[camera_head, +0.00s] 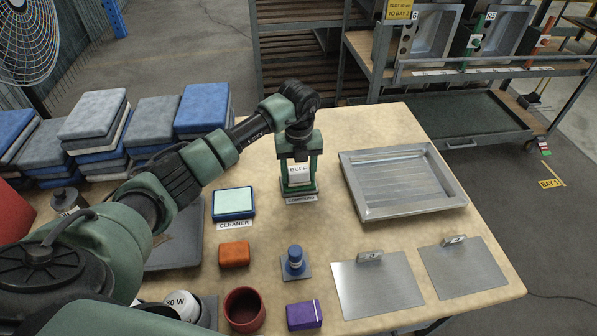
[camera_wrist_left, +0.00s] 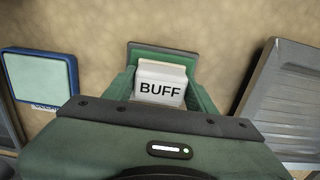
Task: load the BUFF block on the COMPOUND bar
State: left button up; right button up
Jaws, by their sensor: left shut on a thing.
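The white BUFF block (camera_head: 299,173) stands between the fingers of my left gripper (camera_head: 300,176), which is shut on it. It also shows in the left wrist view (camera_wrist_left: 161,83), label facing the camera. The COMPOUND bar (camera_head: 300,191) is a green piece with a dark rim, directly under the block, with its label in front. In the left wrist view its green top (camera_wrist_left: 158,56) shows behind the block. The block appears at or just over the bar; I cannot tell whether they touch. My right gripper is not in view.
A pale green CLEANER pad (camera_head: 233,202) lies left of the bar. An orange block (camera_head: 234,255), a blue knobbed piece (camera_head: 295,262) and a purple box (camera_head: 304,315) lie nearer. A metal tray (camera_head: 402,181) stands right, with two metal plates (camera_head: 376,284) in front.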

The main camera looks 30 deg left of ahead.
aim_at(299, 169)
pick_arm(q)
jog(key=shift+r, duration=0.1)
notch_tip(299, 169, up, 7)
jog(key=p, duration=0.5)
jog(key=shift+p, duration=0.35)
dwell(0.6)
